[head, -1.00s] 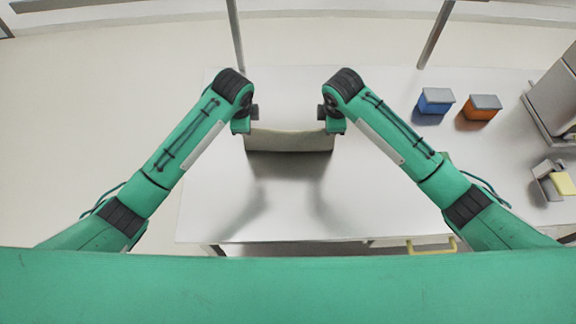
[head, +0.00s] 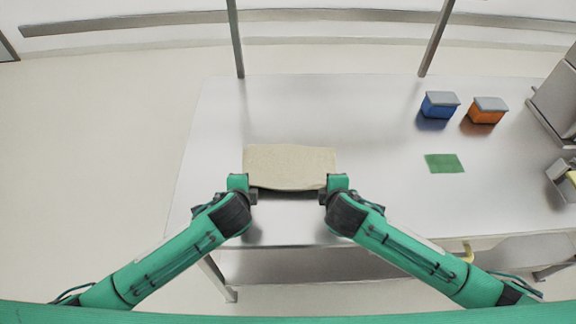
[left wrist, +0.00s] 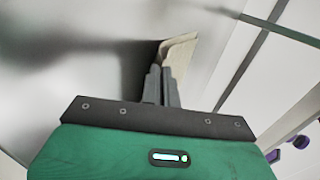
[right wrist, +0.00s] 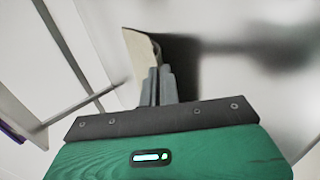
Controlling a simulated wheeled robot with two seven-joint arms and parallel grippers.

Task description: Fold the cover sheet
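The beige cover sheet (head: 290,165) is spread over the middle of the steel table in the head view, its near edge sagging slightly between my grippers with a dark shadow under it. My left gripper (head: 252,190) is at its near left corner; in the left wrist view its fingers (left wrist: 161,72) are closed together on the sheet (left wrist: 178,52). My right gripper (head: 327,190) is at the near right corner; in the right wrist view its fingers (right wrist: 158,72) are closed on the sheet (right wrist: 141,52). Whether the far part touches the table is unclear.
A blue box (head: 439,107) and an orange box (head: 486,115), both with grey lids, stand at the table's back right. A green flat piece (head: 444,163) lies in front of them. Grey equipment (head: 556,95) stands at the right edge. The table's left side is clear.

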